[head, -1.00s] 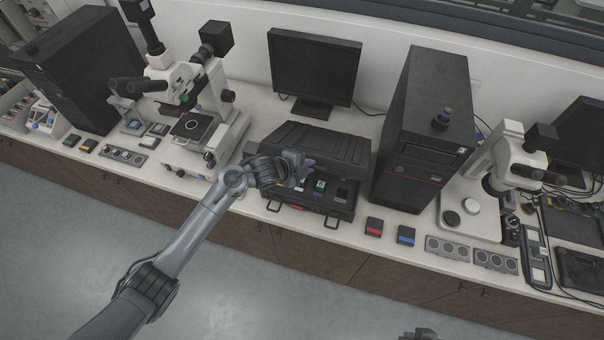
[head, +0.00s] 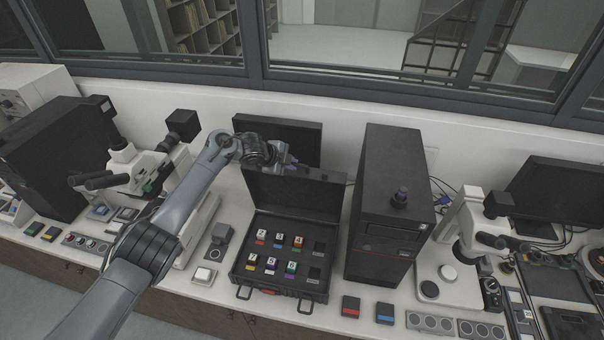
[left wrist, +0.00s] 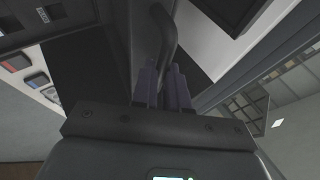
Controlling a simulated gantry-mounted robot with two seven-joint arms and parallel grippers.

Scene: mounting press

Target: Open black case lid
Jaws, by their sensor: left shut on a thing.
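The black case (head: 240,262) stands on the bench with its lid (head: 293,197) raised to about upright, the inner face toward me. Inside are several small numbered blocks with coloured labels, in two rows, and dark slots at the right. My left gripper (head: 289,164) is at the lid's upper edge, shut on the lid. In the left wrist view the purple fingers (left wrist: 163,88) are close together against dark parts; the exact grip on the edge is hard to make out.
A black computer tower (head: 390,205) stands close to the right of the case, and a monitor (head: 300,140) is behind it. A microscope (head: 150,165) is at the left. Red and blue small boxes (head: 351,307) lie in front at the right.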

